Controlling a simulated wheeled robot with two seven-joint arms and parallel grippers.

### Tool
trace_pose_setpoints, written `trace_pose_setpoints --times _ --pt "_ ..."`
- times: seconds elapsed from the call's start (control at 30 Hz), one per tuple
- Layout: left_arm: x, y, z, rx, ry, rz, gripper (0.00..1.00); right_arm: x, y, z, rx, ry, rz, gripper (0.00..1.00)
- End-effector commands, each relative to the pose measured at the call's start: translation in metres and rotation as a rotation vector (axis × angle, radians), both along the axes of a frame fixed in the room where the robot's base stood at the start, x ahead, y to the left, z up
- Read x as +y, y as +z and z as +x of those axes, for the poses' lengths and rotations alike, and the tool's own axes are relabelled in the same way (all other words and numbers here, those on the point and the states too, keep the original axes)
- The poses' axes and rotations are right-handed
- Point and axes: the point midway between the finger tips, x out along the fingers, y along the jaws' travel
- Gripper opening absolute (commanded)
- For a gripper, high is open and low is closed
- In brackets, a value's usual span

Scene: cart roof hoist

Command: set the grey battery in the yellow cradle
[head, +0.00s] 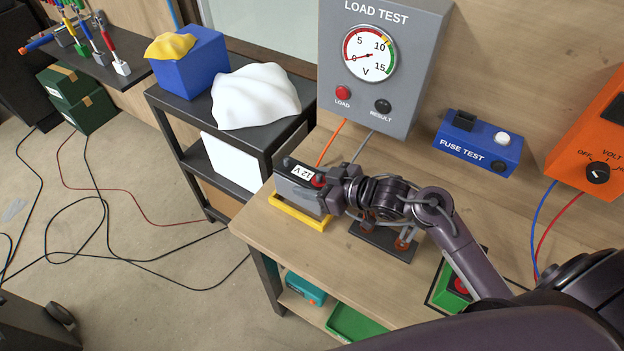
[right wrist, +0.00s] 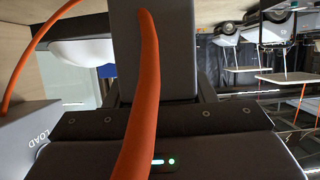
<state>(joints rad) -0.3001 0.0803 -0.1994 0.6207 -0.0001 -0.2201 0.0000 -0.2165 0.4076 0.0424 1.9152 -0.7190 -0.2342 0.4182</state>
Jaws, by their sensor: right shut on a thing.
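The grey battery (head: 297,194), with a black top and a "12 V" label, is at the left end of the workbench in the head view. My right gripper (head: 330,190) is shut on its right end. The yellow cradle (head: 300,217) is directly below the battery, and its front and side edges show. The battery hides the cradle's inside, so I cannot tell whether it rests in it or hovers just above. In the right wrist view a grey block, likely the battery (right wrist: 168,55), stands beyond the gripper, partly behind an orange cable. My left gripper is not in view.
The grey load test box (head: 420,50) stands behind, with an orange cable (head: 331,142) and a grey one hanging from it. A dark plate with copper-coloured clips (head: 372,243) lies right of the cradle. A black cart (head: 175,150) stands left, holding a blue bin (head: 188,75) and white cloth (head: 255,95).

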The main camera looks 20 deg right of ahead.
Motion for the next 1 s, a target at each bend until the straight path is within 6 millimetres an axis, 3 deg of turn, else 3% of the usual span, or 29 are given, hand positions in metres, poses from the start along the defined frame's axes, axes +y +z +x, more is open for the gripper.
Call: trace_pose_setpoints --times 1.0 --pt "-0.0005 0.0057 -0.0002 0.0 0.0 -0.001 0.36 -0.0001 0.0044 0.0018 -0.011 0.0 0.003 0.0"
